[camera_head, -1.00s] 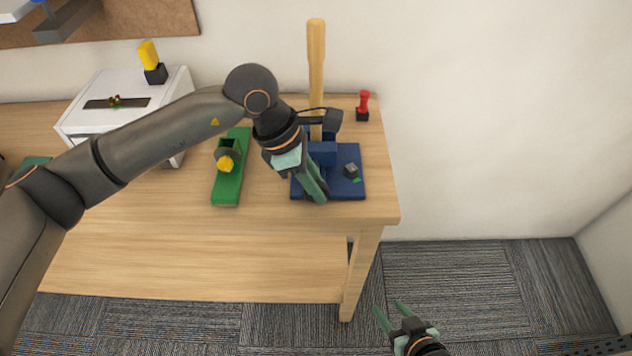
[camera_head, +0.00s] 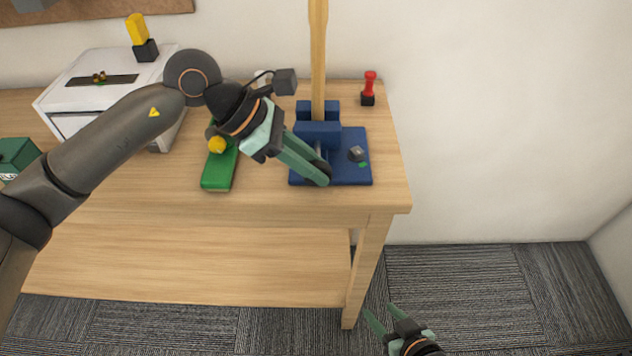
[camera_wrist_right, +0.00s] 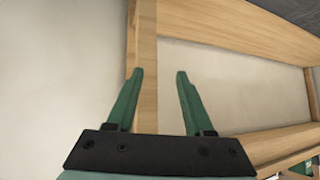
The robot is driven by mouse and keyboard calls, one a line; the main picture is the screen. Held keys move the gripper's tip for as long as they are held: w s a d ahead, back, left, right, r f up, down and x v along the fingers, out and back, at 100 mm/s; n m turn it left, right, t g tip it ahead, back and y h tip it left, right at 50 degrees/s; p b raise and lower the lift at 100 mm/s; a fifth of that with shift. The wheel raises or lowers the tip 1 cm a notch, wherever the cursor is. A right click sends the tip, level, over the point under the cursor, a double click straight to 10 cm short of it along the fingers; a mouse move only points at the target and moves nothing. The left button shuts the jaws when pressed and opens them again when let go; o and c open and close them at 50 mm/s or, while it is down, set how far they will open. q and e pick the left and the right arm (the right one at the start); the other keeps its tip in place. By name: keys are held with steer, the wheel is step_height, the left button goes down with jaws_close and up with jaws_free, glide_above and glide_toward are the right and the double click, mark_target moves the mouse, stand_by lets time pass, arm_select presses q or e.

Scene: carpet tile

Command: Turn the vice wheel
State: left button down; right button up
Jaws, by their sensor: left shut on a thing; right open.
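The blue vice (camera_head: 318,133) stands on a blue base plate near the right end of the table, with a tall wooden bar (camera_head: 318,60) upright in its jaws. A dark round part at its front, seemingly the vice wheel (camera_head: 323,167), is mostly hidden by my left fingers. My left gripper (camera_head: 322,178) reaches in from the left and is shut on this wheel. My right gripper (camera_head: 380,311) is open and empty, low in front of the table's right leg. Its open fingers also show in the right wrist view (camera_wrist_right: 160,74).
A green tool (camera_head: 219,170) with a yellow knob lies left of the vice. A red-handled item (camera_head: 369,88) stands behind right. A white box (camera_head: 80,85) and a yellow-handled item (camera_head: 139,38) are at the back left. Floor right of the table is clear.

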arm_select(q)
steer(key=shift+a+f+h+b, duration=0.2)
steer(key=shift+h+b, duration=0.7)
steer(key=shift+b, duration=0.6)
steer(key=shift+h+b, duration=0.5)
steer(key=shift+b, duration=0.4)
steer(key=shift+r, duration=0.1)
arm_select(e)
steer(key=w+d+r+n+t, duration=0.1)
steer(key=w+r+t, duration=0.4)
steer(key=w+r, duration=0.1)
steer(key=shift+r+y, duration=0.2)
steer(key=shift+y, duration=0.2)
steer(key=shift+d, duration=0.1)
arm_select(q)
steer(key=c, duration=0.8)
jaws_free()
steer(key=shift+o, duration=0.2)
